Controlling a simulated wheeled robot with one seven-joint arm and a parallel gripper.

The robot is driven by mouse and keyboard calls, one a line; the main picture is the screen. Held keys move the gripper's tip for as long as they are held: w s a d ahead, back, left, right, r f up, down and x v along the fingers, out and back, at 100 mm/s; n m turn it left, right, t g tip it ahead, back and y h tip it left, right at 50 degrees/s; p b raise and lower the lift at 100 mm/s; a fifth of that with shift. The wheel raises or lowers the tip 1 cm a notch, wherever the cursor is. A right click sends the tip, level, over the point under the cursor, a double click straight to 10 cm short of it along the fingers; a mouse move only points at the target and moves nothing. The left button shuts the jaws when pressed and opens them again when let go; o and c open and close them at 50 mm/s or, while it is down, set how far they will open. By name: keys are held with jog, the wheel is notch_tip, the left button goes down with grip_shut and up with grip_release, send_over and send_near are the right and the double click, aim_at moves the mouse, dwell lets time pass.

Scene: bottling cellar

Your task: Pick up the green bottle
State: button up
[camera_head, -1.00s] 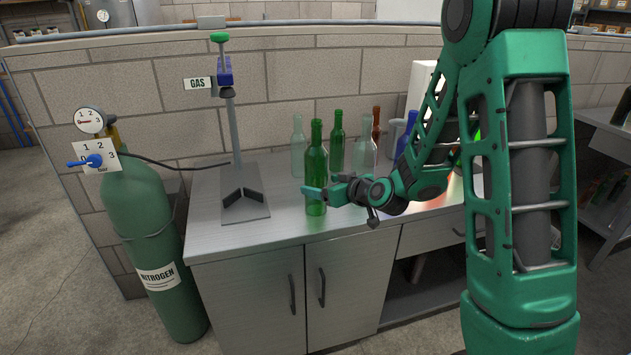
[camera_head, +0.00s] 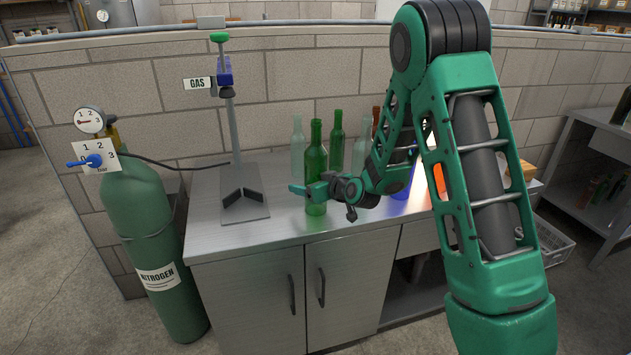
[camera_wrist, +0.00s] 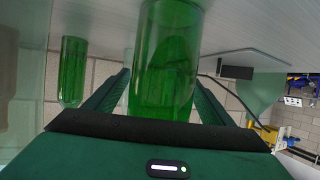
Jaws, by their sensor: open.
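The nearer green bottle (camera_head: 316,162) stands upright on the metal counter, near its front. My gripper (camera_head: 308,189) is at its lower body, level with the counter top. In the wrist view the green bottle (camera_wrist: 166,62) stands between the two open fingers (camera_wrist: 163,95), one on each side of it. I cannot tell whether either finger touches the glass. A second green bottle (camera_head: 337,143) stands behind it; a green bottle also shows at the left of the wrist view (camera_wrist: 73,72).
A clear bottle (camera_head: 297,147) stands behind to the left. More bottles, one blue (camera_head: 403,182), are partly hidden behind my arm. A gas stand (camera_head: 233,130) is on the counter's left, with a green nitrogen cylinder (camera_head: 146,235) beside the counter. The counter front between them is clear.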

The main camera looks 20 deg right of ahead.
aim_at(310, 172)
jog(key=c, duration=1.5)
jog(key=s+a+r, duration=0.6)
jog(key=a+r, duration=0.3)
jog(key=r, duration=0.2)
jog(key=shift+s+a, duration=0.25)
jog(key=shift+s, duration=0.1)
